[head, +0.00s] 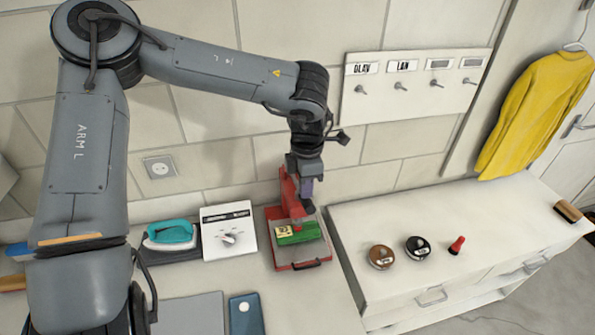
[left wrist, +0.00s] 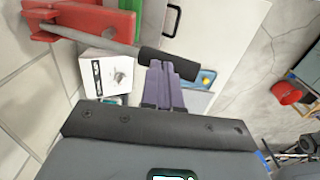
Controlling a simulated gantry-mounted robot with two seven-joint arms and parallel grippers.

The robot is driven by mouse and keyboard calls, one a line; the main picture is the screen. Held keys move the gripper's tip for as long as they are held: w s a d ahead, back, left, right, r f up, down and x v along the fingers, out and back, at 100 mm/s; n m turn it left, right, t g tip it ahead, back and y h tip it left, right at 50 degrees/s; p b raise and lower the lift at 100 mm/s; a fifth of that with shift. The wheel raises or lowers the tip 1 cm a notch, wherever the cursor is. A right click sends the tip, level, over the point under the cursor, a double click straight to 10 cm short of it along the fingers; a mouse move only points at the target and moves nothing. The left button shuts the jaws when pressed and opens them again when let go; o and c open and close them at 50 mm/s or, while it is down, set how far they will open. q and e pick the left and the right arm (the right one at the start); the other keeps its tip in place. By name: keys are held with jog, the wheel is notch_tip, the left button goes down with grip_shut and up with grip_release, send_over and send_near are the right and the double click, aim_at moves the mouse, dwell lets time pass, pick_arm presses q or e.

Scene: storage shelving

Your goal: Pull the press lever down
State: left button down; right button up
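The red press (head: 289,192) stands against the wall in the head view, over a green block (head: 298,234) with a yellow label. In the left wrist view the press's red part (left wrist: 68,13) carries a grey lever rod (left wrist: 100,36) that ends in a black grip (left wrist: 180,66). My left gripper (head: 307,196) is beside the press column in the head view. Its purple fingers (left wrist: 162,66) are close together, with their tips at the black grip; I cannot tell whether they touch it. The lever is largely hidden in the head view. My right gripper is not in view.
Left of the press are a white box with a dial (head: 229,230) and a teal iron (head: 170,236). A white cabinet (head: 450,215) to the right holds two round stamps and a red-handled piece (head: 457,245). A hook panel (head: 415,85) is on the wall above.

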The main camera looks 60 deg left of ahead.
aim_at(306, 200)
pick_arm(q)
jog(key=shift+s+d+f+b, duration=0.1)
jog(key=shift+d+f+b, duration=0.15)
jog(key=shift+f+b, duration=0.5)
jog(key=shift+d+f+b, duration=0.25)
jog(key=shift+f+b, duration=0.1)
jog(key=shift+f, duration=0.7)
jog(key=shift+r, duration=0.15)
notch_tip(306, 200, up, 17)
jog(key=p, duration=1.3)
